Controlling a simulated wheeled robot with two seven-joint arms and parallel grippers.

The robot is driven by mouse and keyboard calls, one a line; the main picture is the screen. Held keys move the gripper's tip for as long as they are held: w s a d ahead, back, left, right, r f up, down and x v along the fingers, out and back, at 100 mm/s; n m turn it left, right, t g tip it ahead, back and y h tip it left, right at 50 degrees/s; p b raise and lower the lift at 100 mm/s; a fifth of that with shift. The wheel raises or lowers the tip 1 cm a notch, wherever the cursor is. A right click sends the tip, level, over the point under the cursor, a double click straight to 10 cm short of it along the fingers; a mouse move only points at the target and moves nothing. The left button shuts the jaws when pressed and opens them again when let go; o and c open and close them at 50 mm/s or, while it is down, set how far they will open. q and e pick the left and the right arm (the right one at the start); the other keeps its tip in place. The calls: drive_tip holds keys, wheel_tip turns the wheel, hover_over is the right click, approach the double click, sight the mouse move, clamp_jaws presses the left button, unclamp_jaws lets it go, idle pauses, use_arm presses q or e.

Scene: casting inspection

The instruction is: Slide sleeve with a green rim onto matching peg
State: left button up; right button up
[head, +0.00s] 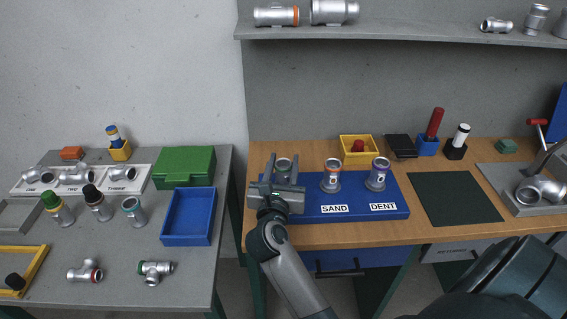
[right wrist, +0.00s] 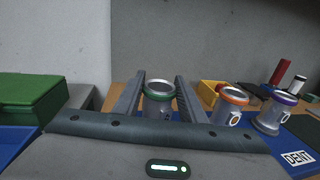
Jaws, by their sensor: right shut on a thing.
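The sleeve with the green rim (right wrist: 159,92) is a metallic cylinder between the two fingers of my right gripper (head: 276,170) in the right wrist view. In the head view its grey top (head: 283,165) shows between the fingertips, at the left end of the blue board (head: 310,210). My right gripper is shut on it. The gripper hides its lower part, and I cannot tell whether it touches the board. No bare peg with a green mark is clearly visible. My left gripper is not in view.
On the board stand an orange-rimmed sleeve (head: 332,176) behind the SAND label and a purple-rimmed sleeve (head: 377,174) behind DENT. A yellow bin (head: 343,157) is behind them. Left are a green box (head: 183,165), a blue tray (head: 189,241) and several fittings. A dark mat (head: 456,199) lies clear.

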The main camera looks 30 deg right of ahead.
drive_tip(key=shift+f, duration=0.25)
drive_tip(key=o, duration=1.4)
drive_tip(key=shift+o, duration=0.2)
drive_tip(key=shift+f, duration=0.1)
drive_tip(key=shift+a, duration=0.1)
